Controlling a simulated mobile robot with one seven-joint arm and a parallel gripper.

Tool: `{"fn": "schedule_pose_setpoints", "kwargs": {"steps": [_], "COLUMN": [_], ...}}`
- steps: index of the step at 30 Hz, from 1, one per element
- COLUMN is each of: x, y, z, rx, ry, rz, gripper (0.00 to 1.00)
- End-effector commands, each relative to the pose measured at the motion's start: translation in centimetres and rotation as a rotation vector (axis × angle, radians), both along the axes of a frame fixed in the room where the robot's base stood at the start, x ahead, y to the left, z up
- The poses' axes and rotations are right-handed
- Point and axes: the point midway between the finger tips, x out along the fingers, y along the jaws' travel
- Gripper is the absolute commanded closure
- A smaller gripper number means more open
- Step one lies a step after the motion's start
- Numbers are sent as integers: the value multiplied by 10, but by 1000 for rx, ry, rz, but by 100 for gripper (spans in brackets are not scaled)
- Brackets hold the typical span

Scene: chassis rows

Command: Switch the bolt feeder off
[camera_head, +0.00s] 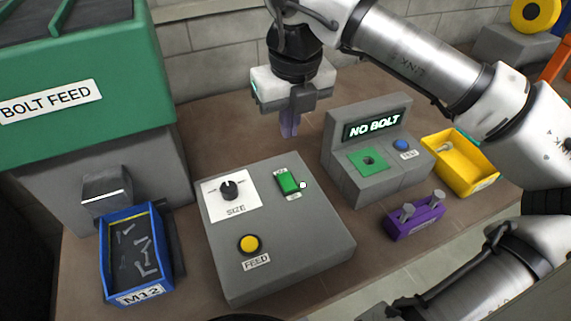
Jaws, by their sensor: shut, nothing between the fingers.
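The bolt feeder (85,75) is a green and grey machine at the left, labelled BOLT FEED. Its grey control box (285,245) stands on the bench in the middle. The box carries a green rocker switch (287,182) with small labels above and below, too small to read, and a small white light beside it. A black SIZE knob (229,189) and a yellow FEED button (249,243) are also on the box. My gripper (288,132) points down, shut and empty, above and behind the switch, apart from the box.
A blue M12 tray (107,262) holds several bolts under the feeder chute. A grey tester (345,185) reading NO BOLT, a purple block (425,220) with two bolts and a yellow bin (489,180) stand at the right. My arm crosses the right side.

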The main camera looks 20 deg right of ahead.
Motion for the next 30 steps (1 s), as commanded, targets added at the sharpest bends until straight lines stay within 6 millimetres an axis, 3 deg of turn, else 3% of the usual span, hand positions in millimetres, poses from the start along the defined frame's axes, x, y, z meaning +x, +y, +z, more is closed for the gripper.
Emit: {"fn": "schedule_pose_setpoints", "kwargs": {"steps": [12, 16, 22, 30], "x": [9, 12, 15, 15], "y": [1, 1, 1, 1], "z": [-84, -104, -121, -124], "rx": [4, 3, 2, 0], "ry": [4, 3, 1, 0], "rz": [2, 1, 0, 0], "gripper": [100, 100, 100, 100]}}
